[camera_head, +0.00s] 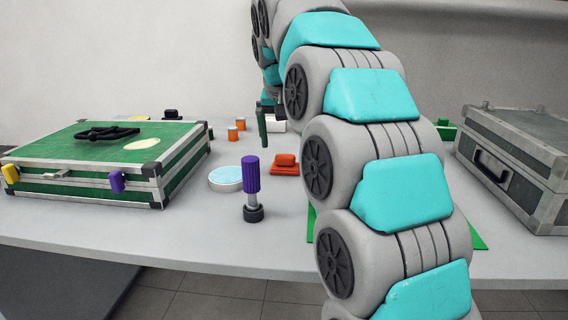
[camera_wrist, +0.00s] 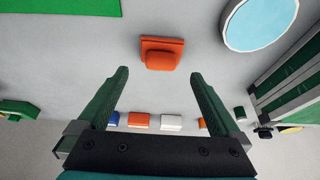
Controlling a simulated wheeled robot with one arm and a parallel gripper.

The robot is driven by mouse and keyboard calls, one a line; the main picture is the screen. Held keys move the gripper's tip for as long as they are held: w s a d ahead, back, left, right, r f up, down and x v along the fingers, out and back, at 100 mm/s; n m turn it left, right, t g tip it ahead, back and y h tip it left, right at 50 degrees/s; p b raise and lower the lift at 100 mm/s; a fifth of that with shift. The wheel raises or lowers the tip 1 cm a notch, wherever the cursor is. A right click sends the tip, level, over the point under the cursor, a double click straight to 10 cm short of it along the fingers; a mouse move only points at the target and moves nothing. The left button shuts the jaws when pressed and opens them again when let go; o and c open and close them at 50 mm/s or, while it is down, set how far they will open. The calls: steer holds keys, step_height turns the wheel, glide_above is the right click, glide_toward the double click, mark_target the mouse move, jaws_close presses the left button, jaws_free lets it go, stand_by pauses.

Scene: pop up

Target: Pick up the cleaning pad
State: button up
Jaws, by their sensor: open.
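An orange pad with a raised grip (camera_head: 284,168), which I take to be the cleaning pad, lies flat on the table near the middle. In the wrist view the orange pad (camera_wrist: 161,54) shows just beyond the fingertips, roughly centred between them. My gripper (camera_wrist: 158,74) is open, with two dark green fingers spread apart and nothing between the tips. In the head view, my gripper (camera_head: 263,124) is behind the orange pad, partly hidden by my arm. The pad and fingers look apart; the height gap cannot be told.
A round light-blue dish (camera_head: 226,178) and a purple-handled tool (camera_head: 251,188) stand near the pad. A green case (camera_head: 90,158) is at left, a grey case (camera_head: 518,160) at right. A green mat (camera_wrist: 60,8) lies nearby.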

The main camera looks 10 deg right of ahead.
mark_target(285, 155)
steer(key=shift+x, duration=2.95)
steer(key=shift+s+a, duration=0.1)
steer(key=c, duration=1.1)
steer(key=shift+r+p, duration=0.55)
steer(key=shift+r, duration=4.45)
steer(key=o, duration=0.8)
steer(key=c, duration=0.6)
